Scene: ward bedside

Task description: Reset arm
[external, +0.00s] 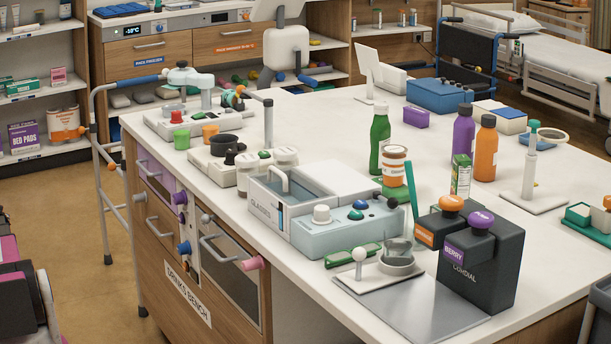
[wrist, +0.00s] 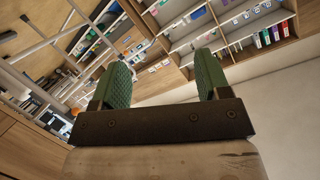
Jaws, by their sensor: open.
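My gripper (wrist: 163,82) shows in the wrist view with its two green ribbed finger pads held wide apart. It is open, and nothing sits between the pads. Past the fingers are shelving and a pale wall, seen at a tilt. In the external view my gripper does not show. A pink and black shape at the lower left edge there may be part of me, but I cannot tell.
The drinks bench (external: 330,170) carries a green bottle (external: 379,140), a purple bottle (external: 463,137), an orange bottle (external: 485,150) and dark cordial dispensers (external: 468,265). A walking frame (external: 112,165) stands at its left end. Open floor (external: 60,220) lies left of the bench.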

